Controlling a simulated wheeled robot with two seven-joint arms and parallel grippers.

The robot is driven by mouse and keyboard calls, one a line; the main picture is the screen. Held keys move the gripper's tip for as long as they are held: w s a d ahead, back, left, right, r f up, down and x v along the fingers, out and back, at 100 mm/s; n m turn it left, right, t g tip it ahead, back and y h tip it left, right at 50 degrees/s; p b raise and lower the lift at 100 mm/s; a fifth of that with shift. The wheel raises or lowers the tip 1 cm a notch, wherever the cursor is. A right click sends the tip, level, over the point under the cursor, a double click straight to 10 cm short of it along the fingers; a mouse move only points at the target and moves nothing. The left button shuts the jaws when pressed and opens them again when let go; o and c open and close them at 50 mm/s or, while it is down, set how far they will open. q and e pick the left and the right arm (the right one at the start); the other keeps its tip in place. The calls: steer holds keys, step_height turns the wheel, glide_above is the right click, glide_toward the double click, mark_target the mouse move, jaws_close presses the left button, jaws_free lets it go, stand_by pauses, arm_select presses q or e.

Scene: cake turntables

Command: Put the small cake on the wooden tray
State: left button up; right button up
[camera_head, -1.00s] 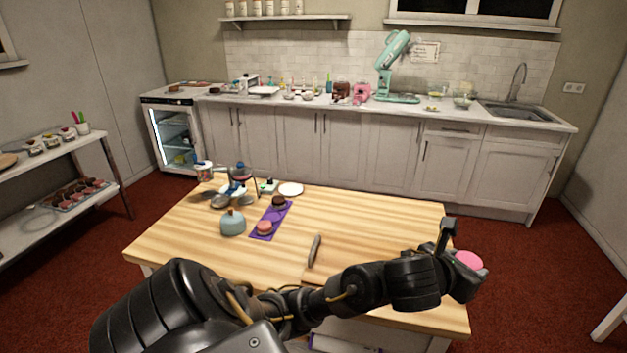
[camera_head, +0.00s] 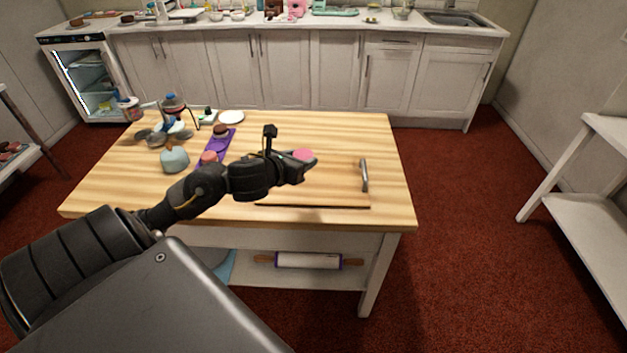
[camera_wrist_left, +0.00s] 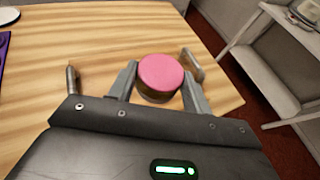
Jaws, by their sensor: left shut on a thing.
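My left gripper (camera_head: 302,161) is shut on the small cake (camera_wrist_left: 160,73), which has a pink top and a brown side. The small cake also shows in the head view (camera_head: 304,154). The wooden tray (camera_head: 335,188) lies at the front right of the table, its colour close to the tabletop. Its right metal handle (camera_head: 364,175) shows in the head view, and the left wrist view shows a handle on each side of the cake. The cake appears above the tray between the handles; I cannot tell the height gap. My right gripper is out of view.
On the table (camera_head: 110,182) are a purple mat (camera_head: 222,143) with a pink cake (camera_head: 209,157) and a dark cake (camera_head: 220,130), a blue-grey domed object (camera_head: 174,160), a white plate (camera_head: 231,117) and stands. A white shelf (camera_head: 590,200) stands at right.

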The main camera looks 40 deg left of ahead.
arm_select(q)
steer(key=s+a+m+h+b, duration=0.1)
steer(key=s+a, duration=0.3)
steer(key=a, duration=0.3)
glide_above(311, 179)
steer(key=s, duration=0.1)
steer(key=shift+h, duration=0.4)
step_height(311, 179, down, 9)
steer(key=shift+a+f, duration=0.1)
steer(key=shift+w+f, duration=0.2)
steer(key=shift+f, duration=0.1)
steer(key=f, duration=0.1)
steer(key=f+p, duration=0.1)
steer(key=f, duration=0.1)
steer(key=shift+w+d, duration=0.2)
steer(key=shift+f, duration=0.2)
